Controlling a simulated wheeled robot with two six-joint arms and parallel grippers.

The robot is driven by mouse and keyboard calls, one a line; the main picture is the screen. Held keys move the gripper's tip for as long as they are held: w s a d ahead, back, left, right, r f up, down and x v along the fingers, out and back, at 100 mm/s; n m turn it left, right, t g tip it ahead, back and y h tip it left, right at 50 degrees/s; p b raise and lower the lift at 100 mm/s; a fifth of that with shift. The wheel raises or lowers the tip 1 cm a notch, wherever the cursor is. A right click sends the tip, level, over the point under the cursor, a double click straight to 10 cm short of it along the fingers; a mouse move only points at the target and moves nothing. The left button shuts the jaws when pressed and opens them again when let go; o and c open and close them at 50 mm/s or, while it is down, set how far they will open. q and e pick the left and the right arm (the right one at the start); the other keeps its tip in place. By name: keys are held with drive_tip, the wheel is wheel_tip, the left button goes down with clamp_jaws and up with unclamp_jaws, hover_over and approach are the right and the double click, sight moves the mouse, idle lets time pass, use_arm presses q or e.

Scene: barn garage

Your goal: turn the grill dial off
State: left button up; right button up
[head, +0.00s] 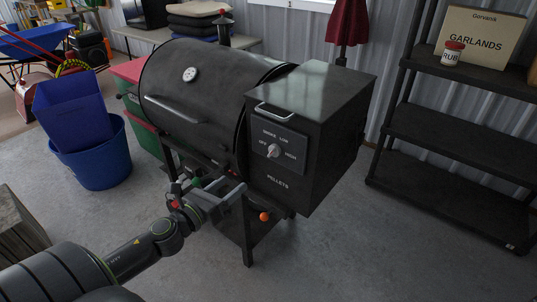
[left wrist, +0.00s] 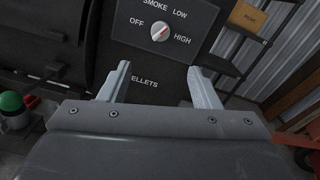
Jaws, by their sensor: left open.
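The grill dial (head: 273,151) is a small pale round knob on the dark front panel of the black pellet box. It also shows in the left wrist view (left wrist: 160,33), ringed by the words OFF, SMOKE, LOW and HIGH. A red mark runs slantwise across it, lower left to upper right; which end is the pointer I cannot tell. My left gripper (head: 233,185) is open and empty, below and to the left of the dial in the head view. In the left wrist view its fingertips (left wrist: 160,72) are apart, below the dial and not touching it. My right gripper is out of view.
The black grill barrel (head: 200,85) is left of the box. A metal handle (head: 274,110) juts out above the dial. An orange knob (head: 264,216) sits below the box. A dark shelf (head: 455,130) stands right, blue bins (head: 95,165) left. Concrete floor is clear in front.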

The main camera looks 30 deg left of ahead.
use_arm(q)
drive_tip(key=p, duration=0.6)
approach(270, 154)
drive_tip(key=w, duration=0.3)
drive_tip(key=w+p, duration=0.1)
drive_tip(key=w, duration=0.5)
drive_tip(key=shift+w+d+f, duration=0.1)
drive_tip(key=shift+w+d, duration=0.05)
drive_tip(key=shift+d, duration=0.2)
drive_tip(key=shift+c, duration=0.4)
drive_tip(key=c, duration=0.9)
